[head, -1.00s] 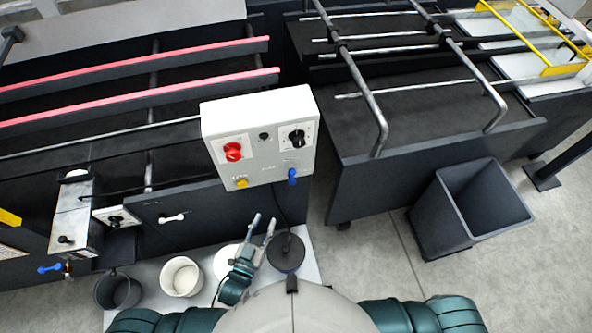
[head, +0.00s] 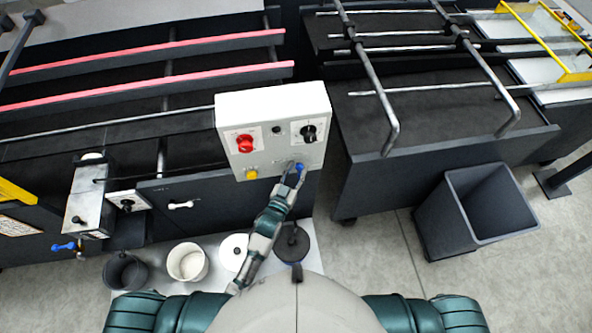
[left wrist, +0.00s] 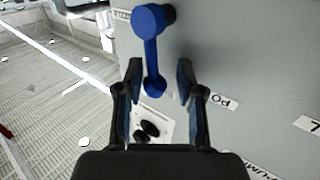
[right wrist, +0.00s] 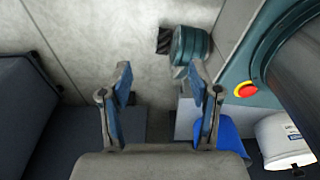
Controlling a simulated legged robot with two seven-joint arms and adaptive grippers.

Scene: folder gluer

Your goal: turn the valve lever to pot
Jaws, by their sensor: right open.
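The blue valve lever (head: 300,167) is on the lower right of the white control box's front, partly hidden by my left gripper. In the left wrist view the lever (left wrist: 151,52) runs from its round pivot at the top down to a rounded end. My left gripper (left wrist: 160,82) is open, with one finger on each side of the lever's end and visible gaps. A label reading "PO" (left wrist: 223,101) is partly visible right of the fingers. My right gripper (right wrist: 163,80) is open and empty; it does not show in the head view.
The control box (head: 272,108) also carries a red knob (head: 245,143), a black knob (head: 308,133) and a yellow button (head: 251,174). Another blue lever (head: 63,246) is at far left. Pots, including a white one (head: 187,262), stand below. A grey bin (head: 478,215) stands right.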

